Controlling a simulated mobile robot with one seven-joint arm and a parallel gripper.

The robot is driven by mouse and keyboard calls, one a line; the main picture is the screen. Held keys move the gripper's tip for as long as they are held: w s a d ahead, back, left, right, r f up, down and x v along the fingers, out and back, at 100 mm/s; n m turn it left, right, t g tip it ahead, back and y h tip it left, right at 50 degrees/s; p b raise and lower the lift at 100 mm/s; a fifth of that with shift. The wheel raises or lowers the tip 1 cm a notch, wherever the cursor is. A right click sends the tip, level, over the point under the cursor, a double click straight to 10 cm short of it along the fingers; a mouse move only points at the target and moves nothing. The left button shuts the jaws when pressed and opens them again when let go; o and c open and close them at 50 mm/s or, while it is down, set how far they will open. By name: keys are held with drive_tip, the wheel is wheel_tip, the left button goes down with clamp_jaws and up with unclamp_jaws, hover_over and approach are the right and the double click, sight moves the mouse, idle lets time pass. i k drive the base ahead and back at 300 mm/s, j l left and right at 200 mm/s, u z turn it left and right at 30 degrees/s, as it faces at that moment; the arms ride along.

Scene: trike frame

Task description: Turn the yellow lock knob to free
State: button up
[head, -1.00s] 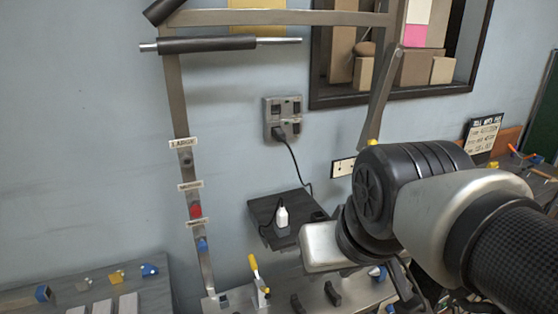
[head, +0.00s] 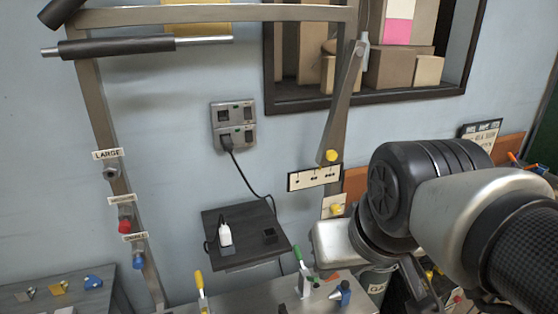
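A round yellow knob (head: 331,156) sits at the lower end of a grey metal bar on the right side of the frame, just above a white label strip (head: 314,178) with dark marks. A second yellow knob (head: 336,209) sits on a pale plate below the strip. I cannot tell for sure which is the lock knob, or how it is turned. My arm comes in from the right, with its silver end block (head: 338,243) below the lower knob and apart from both. No fingertips can be made out, so I cannot see whether my gripper is open or shut.
A grey wall socket (head: 233,127) has a cable running down to a dark shelf (head: 258,255) with a white plug (head: 225,233). Yellow (head: 201,285) and green (head: 299,262) levers stand on the bench in front. Boxes fill a wall recess.

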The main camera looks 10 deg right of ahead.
sight(335, 208)
drive_tip(key=i+l, duration=0.1)
drive_tip(key=l, duration=0.4)
drive_tip(key=i+l, duration=0.15)
drive_tip(key=l, duration=0.35)
drive_tip(key=i+l, duration=0.1)
drive_tip(key=l, duration=0.35)
drive_tip(key=i+l, duration=0.1)
drive_tip(key=l, duration=0.4)
drive_tip(key=i+l, duration=0.1)
drive_tip(key=l, duration=0.4)
drive_tip(key=i+l, duration=0.15)
drive_tip(key=l, duration=0.35)
